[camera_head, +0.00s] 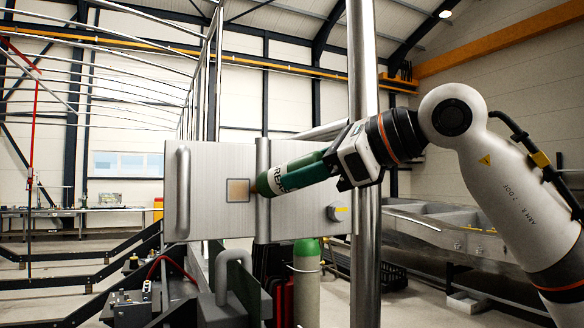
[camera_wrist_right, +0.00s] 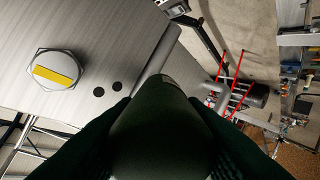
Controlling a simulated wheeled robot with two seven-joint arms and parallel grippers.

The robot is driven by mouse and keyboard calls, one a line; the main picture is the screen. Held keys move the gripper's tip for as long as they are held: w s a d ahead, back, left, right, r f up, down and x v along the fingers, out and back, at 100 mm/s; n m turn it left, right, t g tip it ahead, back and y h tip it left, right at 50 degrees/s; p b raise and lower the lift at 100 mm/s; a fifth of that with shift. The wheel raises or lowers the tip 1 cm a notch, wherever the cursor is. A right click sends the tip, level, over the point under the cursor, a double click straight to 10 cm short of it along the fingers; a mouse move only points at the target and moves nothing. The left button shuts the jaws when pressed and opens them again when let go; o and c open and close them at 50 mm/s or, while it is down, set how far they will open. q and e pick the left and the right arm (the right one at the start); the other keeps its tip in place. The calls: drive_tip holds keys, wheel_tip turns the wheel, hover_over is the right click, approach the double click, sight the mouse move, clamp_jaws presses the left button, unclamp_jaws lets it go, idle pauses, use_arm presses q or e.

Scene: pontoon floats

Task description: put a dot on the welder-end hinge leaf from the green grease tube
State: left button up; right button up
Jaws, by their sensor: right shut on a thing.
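My right gripper (camera_head: 337,165) is shut on the green grease tube (camera_head: 292,176), which has white lettering. The tube lies nearly level, its end pointing left at a grey metal plate (camera_head: 205,160) with a tan square (camera_head: 238,190) on it. The tip is close to the square's right edge; I cannot tell whether it touches. A vertical round bar (camera_head: 262,155) passes beside the tip. In the right wrist view the dark green tube (camera_wrist_right: 160,140) fills the lower middle and its tip is hidden. I cannot tell which part is the welder-end hinge leaf. My left gripper is not in view.
A hex bolt with a yellow stripe (camera_head: 338,212) sits on the plate's right part; two dark round spots (camera_wrist_right: 108,91) show near it in the wrist view. A handle (camera_head: 181,190) stands at the plate's left. A tall metal post (camera_head: 364,250) rises close by my right gripper.

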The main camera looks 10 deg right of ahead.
sight(281, 170)
drive_tip(key=shift+s+a, duration=0.3)
drive_tip(key=shift+a, duration=0.75)
drive_tip(key=shift+s+a, duration=0.25)
drive_tip(key=shift+a, duration=0.75)
drive_tip(key=shift+b, duration=0.3)
drive_tip(key=shift+s+d+b, duration=0.2)
drive_tip(key=shift+s+b, duration=0.1)
drive_tip(key=shift+s, duration=0.1)
drive_tip(key=s+b, duration=0.1)
drive_tip(key=s, duration=0.1)
drive_tip(key=s+d+b, duration=0.1)
drive_tip(key=s, duration=0.1)
drive_tip(key=shift+d, duration=0.15)
drive_tip(key=shift+s+d, duration=0.15)
drive_tip(key=shift+s, duration=0.3)
drive_tip(key=shift+s, duration=0.1)
